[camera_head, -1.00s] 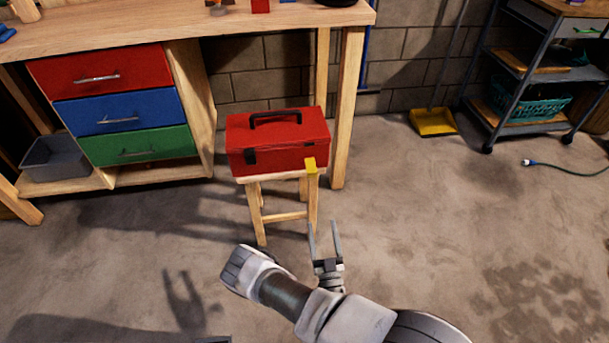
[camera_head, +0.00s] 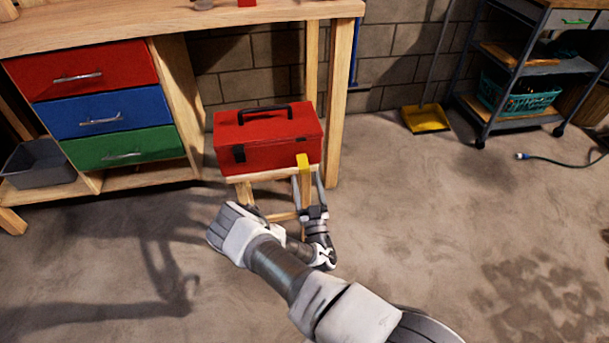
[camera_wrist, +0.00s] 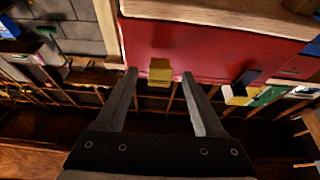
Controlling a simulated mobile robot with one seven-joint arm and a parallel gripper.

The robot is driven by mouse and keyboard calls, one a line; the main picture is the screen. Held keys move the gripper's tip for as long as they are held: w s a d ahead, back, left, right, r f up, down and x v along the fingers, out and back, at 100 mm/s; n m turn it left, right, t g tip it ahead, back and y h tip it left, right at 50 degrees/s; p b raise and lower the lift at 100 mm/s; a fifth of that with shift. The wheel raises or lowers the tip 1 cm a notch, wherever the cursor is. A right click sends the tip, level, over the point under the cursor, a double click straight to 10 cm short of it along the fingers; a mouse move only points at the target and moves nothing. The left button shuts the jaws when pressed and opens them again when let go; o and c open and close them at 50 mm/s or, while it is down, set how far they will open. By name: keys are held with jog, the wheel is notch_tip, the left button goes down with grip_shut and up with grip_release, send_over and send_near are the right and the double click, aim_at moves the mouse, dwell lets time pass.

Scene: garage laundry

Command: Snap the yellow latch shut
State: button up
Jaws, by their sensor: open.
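A red toolbox (camera_head: 262,150) with a black handle stands on a small wooden stool (camera_head: 240,178). The yellow latch (camera_head: 303,162) is a small tab near the right end of its front; a black latch (camera_head: 238,153) is at the left. In the wrist view the yellow latch (camera_wrist: 160,72) sticks out from the red toolbox (camera_wrist: 225,45). I cannot tell its exact angle. My gripper (camera_head: 307,176) is open and empty, just below and in front of the yellow latch. In the wrist view the latch lies just past the gap between my fingertips (camera_wrist: 160,80).
A workbench (camera_head: 190,20) with red, blue and green drawers stands behind and left of the stool. A yellow dustpan (camera_head: 426,119) and a shelf cart (camera_head: 515,85) are at the back right. The concrete floor at the right is clear apart from a hose end (camera_head: 522,156).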

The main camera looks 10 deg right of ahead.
aim_at(305, 173)
jog(key=shift+x, duration=1.7)
grip_shut()
